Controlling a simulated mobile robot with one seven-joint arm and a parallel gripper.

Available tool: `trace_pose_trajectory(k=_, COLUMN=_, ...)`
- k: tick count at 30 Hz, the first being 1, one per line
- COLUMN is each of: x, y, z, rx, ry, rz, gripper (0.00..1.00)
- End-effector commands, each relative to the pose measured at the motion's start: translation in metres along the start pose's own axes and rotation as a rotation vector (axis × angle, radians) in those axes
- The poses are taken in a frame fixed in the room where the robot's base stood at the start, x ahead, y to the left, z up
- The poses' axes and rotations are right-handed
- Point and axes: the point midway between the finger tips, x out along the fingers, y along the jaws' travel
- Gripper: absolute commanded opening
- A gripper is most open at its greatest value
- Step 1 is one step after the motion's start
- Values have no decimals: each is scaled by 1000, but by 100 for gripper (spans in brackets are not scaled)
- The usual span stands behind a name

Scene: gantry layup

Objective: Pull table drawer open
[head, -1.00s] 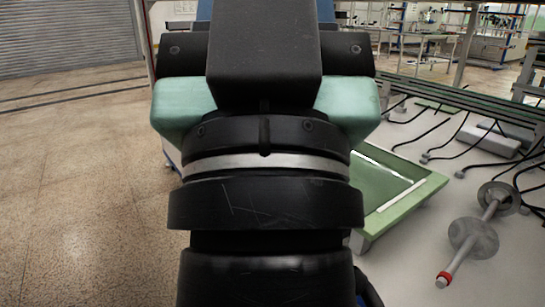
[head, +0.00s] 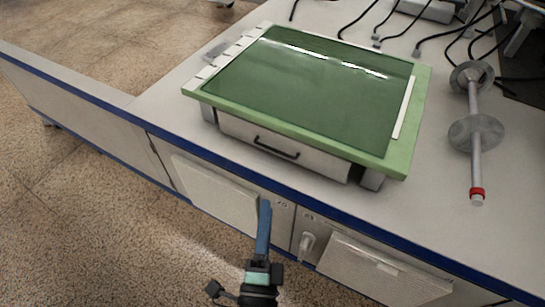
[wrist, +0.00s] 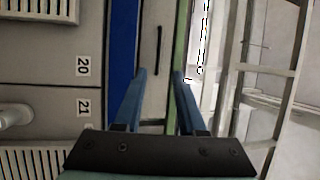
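A small table with a green top (head: 310,90) stands on a white workbench. Its white drawer (head: 320,160) appears shut beneath the top. A dark bar handle (head: 276,147) is on the drawer front. My gripper (head: 265,205) is in front of the bench, nearer the camera than the handle and apart from it. In the wrist view my gripper (wrist: 160,72) has its two blue fingers spread with nothing between them. The handle (wrist: 158,50) shows upright beyond the fingertips, between them in the picture. The drawer front (wrist: 153,85) lies around it.
The bench's blue front edge (head: 200,164) runs between my gripper and the drawer. Cabinet fronts with vents (head: 215,190) are below it. A metal rod with discs (head: 475,140) lies right of the small table. Black cables (head: 450,40) lie behind. Floor is clear at left.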

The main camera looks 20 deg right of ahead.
Motion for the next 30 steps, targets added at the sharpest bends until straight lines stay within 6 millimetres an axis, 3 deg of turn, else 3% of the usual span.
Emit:
trace_pose_trajectory(k=5, x=14, y=4, z=-4, rx=9, ry=14, rz=4, gripper=40)
trace_pose_trajectory(k=19, x=104, y=3, z=-4, rx=6, ry=10, rz=2, gripper=40)
trace_pose_trajectory(k=24, x=121, y=4, z=-4, rx=5, ry=9, rz=4, gripper=40)
trace_pose_trajectory(k=30, x=126, y=4, z=-4, rx=4, ry=8, rz=5, gripper=40)
